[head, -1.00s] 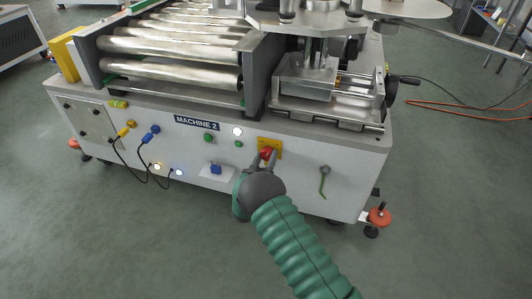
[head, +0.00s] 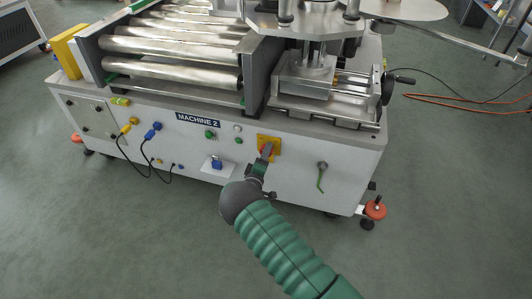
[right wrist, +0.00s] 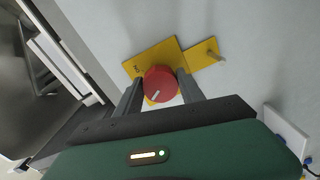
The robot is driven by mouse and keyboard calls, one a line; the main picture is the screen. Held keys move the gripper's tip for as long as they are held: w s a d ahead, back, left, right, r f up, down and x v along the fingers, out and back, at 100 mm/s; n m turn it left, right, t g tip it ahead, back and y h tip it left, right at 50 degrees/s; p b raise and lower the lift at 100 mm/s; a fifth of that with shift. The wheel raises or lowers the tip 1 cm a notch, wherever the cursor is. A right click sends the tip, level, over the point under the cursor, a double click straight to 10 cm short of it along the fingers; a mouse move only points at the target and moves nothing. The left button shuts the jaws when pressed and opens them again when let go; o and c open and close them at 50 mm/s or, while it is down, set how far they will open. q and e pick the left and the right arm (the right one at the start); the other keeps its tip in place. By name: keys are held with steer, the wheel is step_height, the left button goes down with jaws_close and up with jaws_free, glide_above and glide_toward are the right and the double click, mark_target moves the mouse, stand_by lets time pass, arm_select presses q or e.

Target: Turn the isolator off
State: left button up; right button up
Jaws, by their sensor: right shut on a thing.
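The isolator is a red round knob (right wrist: 160,82) on a yellow plate (right wrist: 151,57), on the front panel of the machine marked MACHINE 2. The yellow plate also shows in the head view (head: 276,144), where the knob is mostly hidden behind my gripper. My right gripper (head: 265,155) is at the knob, its two fingers on either side, shut on it. It also shows in the right wrist view (right wrist: 160,88). My left gripper is out of view.
A green-handled lever (head: 321,176) is right of the isolator. A blue plug (head: 216,163) and the indicator lamp (head: 238,128), now dark, are to its left. Black cables (head: 122,148) loop at the panel's left. Rollers (head: 170,68) lie above. The floor in front is clear.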

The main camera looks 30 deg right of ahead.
steer(key=shift+w+a+f+n, duration=0.1)
steer(key=shift+a+n, duration=0.05)
steer(key=shift+n, duration=0.55)
steer(key=shift+a+n, duration=0.1)
steer(key=shift+n, duration=0.6)
steer(key=o, duration=1.4)
steer(key=shift+c, duration=0.2)
